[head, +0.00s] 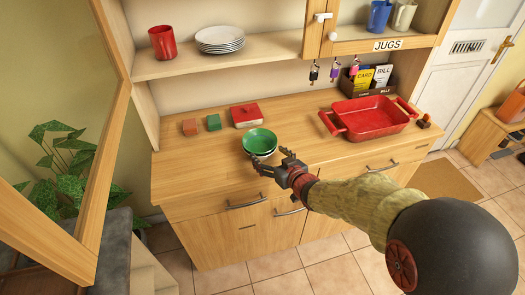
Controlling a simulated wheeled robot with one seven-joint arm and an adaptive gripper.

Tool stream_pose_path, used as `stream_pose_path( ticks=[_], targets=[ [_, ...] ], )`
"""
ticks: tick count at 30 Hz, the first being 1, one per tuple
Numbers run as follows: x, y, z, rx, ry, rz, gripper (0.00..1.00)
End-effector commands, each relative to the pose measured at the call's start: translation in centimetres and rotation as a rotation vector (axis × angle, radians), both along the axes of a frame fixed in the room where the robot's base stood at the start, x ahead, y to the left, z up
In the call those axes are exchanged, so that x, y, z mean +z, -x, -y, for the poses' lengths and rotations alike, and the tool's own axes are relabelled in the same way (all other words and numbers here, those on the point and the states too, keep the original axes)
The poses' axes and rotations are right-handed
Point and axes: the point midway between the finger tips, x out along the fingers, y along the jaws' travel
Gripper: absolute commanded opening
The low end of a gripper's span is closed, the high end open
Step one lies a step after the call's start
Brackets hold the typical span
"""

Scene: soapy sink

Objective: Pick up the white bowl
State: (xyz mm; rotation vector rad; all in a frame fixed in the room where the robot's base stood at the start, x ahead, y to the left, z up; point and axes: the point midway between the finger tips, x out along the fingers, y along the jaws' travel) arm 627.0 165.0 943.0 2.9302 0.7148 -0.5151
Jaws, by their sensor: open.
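A green bowl (259,139) sits near the front edge of the wooden counter. A pale rim shows just beneath it; this looks like a white bowl (265,155) with the green one on or in it, mostly hidden. My gripper (270,160) is open at the front of the bowls, with its fingers pointing toward them. I cannot tell whether a finger touches a bowl. Nothing is seen held in it.
A red baking dish (371,118) is at right. White plates (220,40) and a red cup (163,42) stand on the shelf above.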

Motion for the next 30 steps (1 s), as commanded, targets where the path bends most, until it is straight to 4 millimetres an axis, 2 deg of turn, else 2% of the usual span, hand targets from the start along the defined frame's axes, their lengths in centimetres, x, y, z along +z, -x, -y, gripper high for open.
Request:
stream_pose_path(
  ticks=[14, 23, 30],
  targets=[
    [-2.2, -4.6, -2.8, -0.002, 0.002, -0.001, 1.0],
    [-2.1, -5.1, -3.0, -0.004, 0.002, -0.001, 1.0],
    [-2.1, -5.1, -2.9, -0.004, 0.002, -0.001, 0.88]
  ],
)
